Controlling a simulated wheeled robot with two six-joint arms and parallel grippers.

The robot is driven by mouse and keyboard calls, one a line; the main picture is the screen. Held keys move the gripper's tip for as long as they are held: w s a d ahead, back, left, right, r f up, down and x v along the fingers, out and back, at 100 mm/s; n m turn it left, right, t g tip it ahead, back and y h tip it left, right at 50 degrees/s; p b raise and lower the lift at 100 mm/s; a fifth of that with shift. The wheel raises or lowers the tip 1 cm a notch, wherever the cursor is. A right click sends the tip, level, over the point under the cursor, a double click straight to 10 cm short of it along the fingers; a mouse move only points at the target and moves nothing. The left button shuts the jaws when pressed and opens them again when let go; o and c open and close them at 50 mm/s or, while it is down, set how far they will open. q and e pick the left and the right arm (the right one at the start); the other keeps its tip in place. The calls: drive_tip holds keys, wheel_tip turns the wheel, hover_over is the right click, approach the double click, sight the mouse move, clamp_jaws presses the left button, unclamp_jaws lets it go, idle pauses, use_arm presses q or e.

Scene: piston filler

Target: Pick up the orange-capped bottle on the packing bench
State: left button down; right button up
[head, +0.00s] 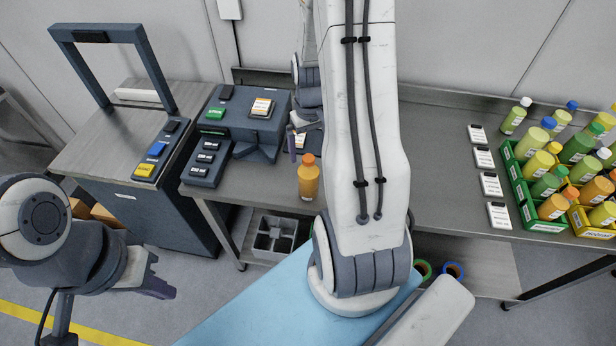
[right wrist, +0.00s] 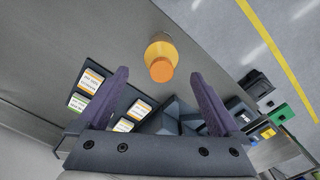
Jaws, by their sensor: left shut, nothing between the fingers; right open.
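The orange-capped bottle (head: 308,182), with an amber body, stands upright near the front edge of the packing bench (head: 440,190). In the right wrist view, the bottle (right wrist: 161,48) shows cap-first, just beyond and between the fingertips. My right gripper (right wrist: 158,74) is open with nothing between its purple fingers. In the head view, the right gripper (head: 297,142) is behind the bottle, partly hidden by my own arm. My left gripper (head: 160,288) is shut and empty at the lower left, away from the bench.
A grey control box (head: 245,122) with labelled buttons stands left of the bottle. A machine with a dark frame (head: 150,40) is further left. Green (head: 545,222) and yellow (head: 590,228) crates hold several bottles at the right. Several white label cards lie beside them.

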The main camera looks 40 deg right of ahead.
sight(310, 159)
wheel_tip(310, 159, down, 4)
drive_tip(key=shift+p, duration=0.35)
drive_tip(key=shift+a+f+p, duration=0.1)
drive_tip(key=shift+f+p, duration=0.3)
drive_tip(key=shift+f, duration=0.15)
wheel_tip(310, 159, down, 3)
drive_tip(key=shift+w+f+p, duration=0.1)
drive_tip(key=shift+w+p, duration=0.05)
drive_tip(key=shift+p, duration=0.5)
drive_tip(key=shift+f, duration=0.5)
drive_tip(key=shift+w, duration=0.1)
clamp_jaws()
